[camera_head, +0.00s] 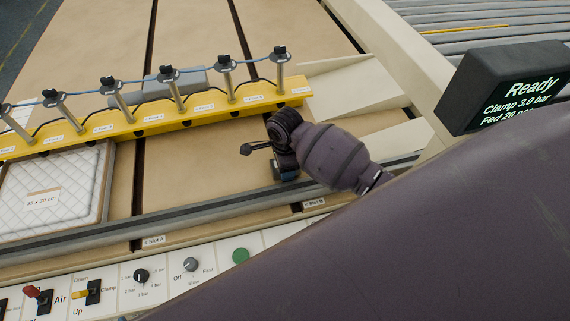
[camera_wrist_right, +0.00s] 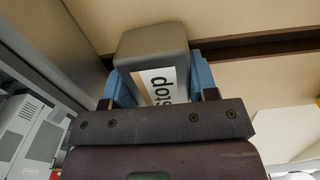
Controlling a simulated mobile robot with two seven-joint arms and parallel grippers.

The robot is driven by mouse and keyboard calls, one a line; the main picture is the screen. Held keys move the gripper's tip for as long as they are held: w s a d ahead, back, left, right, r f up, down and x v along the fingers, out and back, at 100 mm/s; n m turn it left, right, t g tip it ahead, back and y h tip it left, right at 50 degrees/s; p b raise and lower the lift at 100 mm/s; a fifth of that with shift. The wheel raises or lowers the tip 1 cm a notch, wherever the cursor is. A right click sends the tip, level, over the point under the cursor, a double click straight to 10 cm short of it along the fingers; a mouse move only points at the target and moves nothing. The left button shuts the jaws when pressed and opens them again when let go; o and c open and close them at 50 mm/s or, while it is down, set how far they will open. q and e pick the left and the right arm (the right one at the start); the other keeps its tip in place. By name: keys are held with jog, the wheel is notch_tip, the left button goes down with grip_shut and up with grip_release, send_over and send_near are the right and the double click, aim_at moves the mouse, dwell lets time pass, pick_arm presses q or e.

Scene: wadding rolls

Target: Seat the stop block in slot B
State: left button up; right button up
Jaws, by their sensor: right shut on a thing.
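The stop block (camera_wrist_right: 152,42) is a grey block with a white "Stop" label, seen in the right wrist view between the blue fingers of my right gripper (camera_wrist_right: 163,85). That gripper is shut on it. In the head view my right gripper (camera_head: 287,172) points down over the tan bed, just behind the grey rail, and mostly hides the block. The slot B label (camera_head: 314,203) is on the front strip, slightly right of the gripper. The slot A label (camera_head: 153,241) is farther left. I cannot tell whether the block touches the bed. My left gripper is not in view.
A yellow clamp bar (camera_head: 150,122) with several posts crosses behind the gripper. A quilted white pad (camera_head: 50,200) lies at left. A grey rail (camera_head: 215,212) runs along the front, before a control panel (camera_head: 120,290). A display (camera_head: 505,88) reading "Ready" stands at right.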

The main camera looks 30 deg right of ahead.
jog(key=shift+f, duration=0.15)
dwell(0.7)
jog(key=o, duration=1.3)
notch_tip(320, 180, up, 11)
jog(key=shift+f, duration=0.1)
